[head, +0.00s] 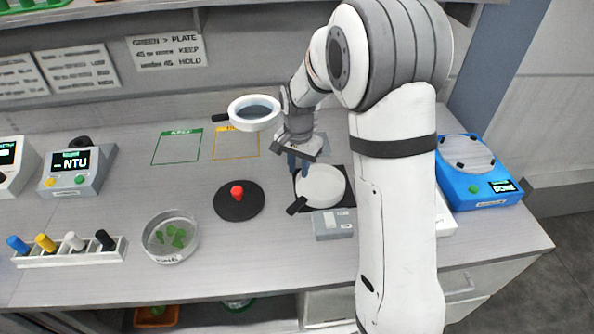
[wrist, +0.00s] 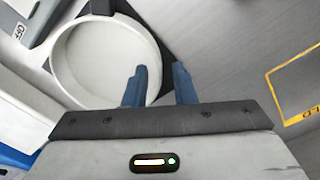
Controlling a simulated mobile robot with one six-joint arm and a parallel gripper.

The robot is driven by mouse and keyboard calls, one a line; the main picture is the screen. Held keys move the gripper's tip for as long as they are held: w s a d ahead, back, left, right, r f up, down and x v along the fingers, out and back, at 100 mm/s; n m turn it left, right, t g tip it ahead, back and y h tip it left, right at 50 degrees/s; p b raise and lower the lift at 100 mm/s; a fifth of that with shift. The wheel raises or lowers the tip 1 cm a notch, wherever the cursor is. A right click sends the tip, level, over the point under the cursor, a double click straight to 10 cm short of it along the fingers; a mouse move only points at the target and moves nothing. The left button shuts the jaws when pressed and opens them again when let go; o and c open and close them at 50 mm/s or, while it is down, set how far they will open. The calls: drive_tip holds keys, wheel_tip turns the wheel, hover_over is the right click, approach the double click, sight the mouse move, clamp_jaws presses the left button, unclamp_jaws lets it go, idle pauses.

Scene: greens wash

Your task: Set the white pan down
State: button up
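The white pan (head: 321,186) is a shallow round dish with a black handle (head: 296,206). It sits level on a black square pad (head: 350,202) right of the bench's middle. It also fills the upper left of the wrist view (wrist: 100,55). My gripper (head: 298,163) is at the pan's far left edge, pointing down. In the wrist view its two blue fingers (wrist: 161,78) are apart, one over the pan's inside and one outside the rim. I cannot tell whether a finger touches the rim.
A grey box (head: 333,224) stands close in front of the pan. A black disc with a red knob (head: 237,192) and a dish of greens (head: 171,237) are to the left. A blue device (head: 478,172) is at right. A white ring (head: 254,112) is beside my wrist. Green and yellow outlined squares (head: 236,157) are empty.

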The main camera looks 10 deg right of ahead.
wheel_tip(320, 180, up, 10)
drive_tip(key=s+d+r+n+t, duration=0.1)
drive_tip(key=s+d+n, duration=0.2)
drive_tip(key=s, duration=0.9)
drive_tip(key=s+d+r+n+t, duration=0.2)
drive_tip(key=s+d+n, duration=0.2)
drive_tip(key=s, duration=0.8)
drive_tip(key=shift+s+d, duration=0.2)
drive_tip(key=shift+s, duration=0.1)
